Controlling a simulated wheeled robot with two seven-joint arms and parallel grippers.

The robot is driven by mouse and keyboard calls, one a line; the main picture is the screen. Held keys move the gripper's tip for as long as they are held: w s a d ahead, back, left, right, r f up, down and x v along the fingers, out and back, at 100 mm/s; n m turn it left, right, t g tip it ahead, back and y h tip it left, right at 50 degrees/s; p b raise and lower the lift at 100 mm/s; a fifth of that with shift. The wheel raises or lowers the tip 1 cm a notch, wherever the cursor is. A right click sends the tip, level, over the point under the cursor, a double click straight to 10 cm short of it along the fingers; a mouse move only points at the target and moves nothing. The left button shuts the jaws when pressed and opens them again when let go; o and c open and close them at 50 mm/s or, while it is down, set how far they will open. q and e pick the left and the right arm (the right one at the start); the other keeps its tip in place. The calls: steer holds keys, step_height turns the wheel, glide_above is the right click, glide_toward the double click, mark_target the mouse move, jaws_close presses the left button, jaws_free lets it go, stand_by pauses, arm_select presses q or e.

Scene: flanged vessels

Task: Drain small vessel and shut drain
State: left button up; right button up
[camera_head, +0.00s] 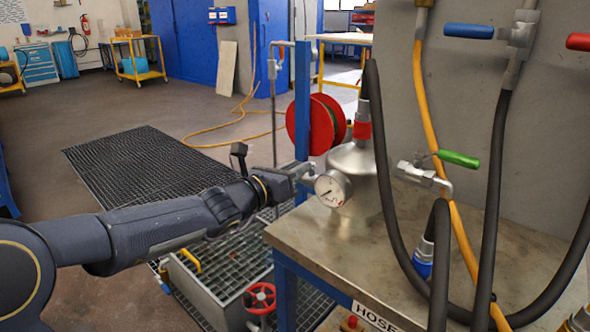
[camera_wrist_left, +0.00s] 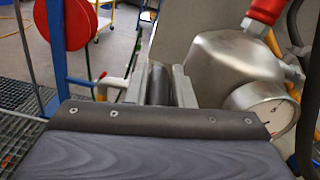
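The small metal vessel (camera_head: 357,162) stands on the workbench, with a red hose coupling (camera_head: 363,130) on top and a round pressure gauge (camera_head: 332,188) on its side. The vessel (camera_wrist_left: 232,62) and the gauge (camera_wrist_left: 272,110) also show in the left wrist view. My left gripper (camera_head: 298,174) is at the vessel's left side, close to its side fitting. In the left wrist view its fingers (camera_wrist_left: 160,84) stand apart beside a dark cylindrical piece; I cannot tell whether they clamp it. The drain valve's position is not clear. My right gripper is out of view.
The workbench (camera_head: 335,240) has a blue frame. Black hoses and a yellow hose (camera_head: 428,110) hang at the right, near a green-handled valve (camera_head: 458,158). A red hose reel (camera_head: 312,124) stands behind. A red handwheel (camera_head: 259,297) is below left, over floor grating.

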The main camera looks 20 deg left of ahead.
arm_select(q)
steer(key=o, duration=0.4)
steer(key=shift+c, duration=0.2)
steer(key=p+v, duration=0.1)
steer(key=v, duration=0.6)
steer(key=shift+s, duration=0.35)
steer(key=shift+a, duration=0.1)
